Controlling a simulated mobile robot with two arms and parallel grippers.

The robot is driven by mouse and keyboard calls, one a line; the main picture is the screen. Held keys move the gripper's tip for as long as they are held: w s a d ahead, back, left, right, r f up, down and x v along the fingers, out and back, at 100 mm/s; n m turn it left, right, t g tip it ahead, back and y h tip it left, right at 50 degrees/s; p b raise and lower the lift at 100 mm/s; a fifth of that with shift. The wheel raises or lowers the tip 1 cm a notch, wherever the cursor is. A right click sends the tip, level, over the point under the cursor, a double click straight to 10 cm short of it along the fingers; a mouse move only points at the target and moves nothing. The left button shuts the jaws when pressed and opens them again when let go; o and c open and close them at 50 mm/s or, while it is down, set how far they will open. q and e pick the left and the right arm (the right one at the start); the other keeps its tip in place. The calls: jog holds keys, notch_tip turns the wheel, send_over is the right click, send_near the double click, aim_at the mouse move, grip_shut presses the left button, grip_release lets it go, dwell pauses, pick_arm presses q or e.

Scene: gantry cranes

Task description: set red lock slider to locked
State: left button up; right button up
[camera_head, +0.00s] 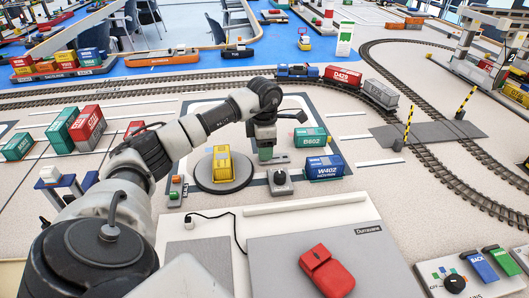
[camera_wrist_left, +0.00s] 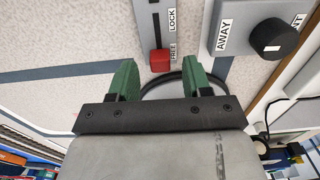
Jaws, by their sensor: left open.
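The red lock slider (camera_wrist_left: 160,60) sits in a grey track (camera_wrist_left: 148,22) in the left wrist view. It is at the end marked FREE; the LOCK label is farther up the track. My left gripper (camera_wrist_left: 172,80) is open, its two green fingers apart on either side below the slider and not touching it. In the head view my left gripper (camera_head: 265,152) points down behind the knob box, beside the turntable. I cannot make out the slider in the head view; the gripper may hide it. My right gripper is not in view.
A black knob (camera_wrist_left: 273,38) on a grey box marked AWAY is right of the slider. In the head view, a yellow container (camera_head: 222,164) stands on the turntable, with teal (camera_head: 310,137) and blue (camera_head: 325,168) containers right of the gripper. A red handheld device (camera_head: 326,270) lies in front.

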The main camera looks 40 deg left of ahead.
aim_at(280, 157)
pick_arm(q)
jog(key=shift+f, duration=0.8)
grip_shut()
jog(key=shift+w+d, duration=0.7)
jog(key=shift+w, duration=0.2)
jog(key=shift+w+d, duration=0.65)
jog(key=shift+w, duration=0.2)
grip_release()
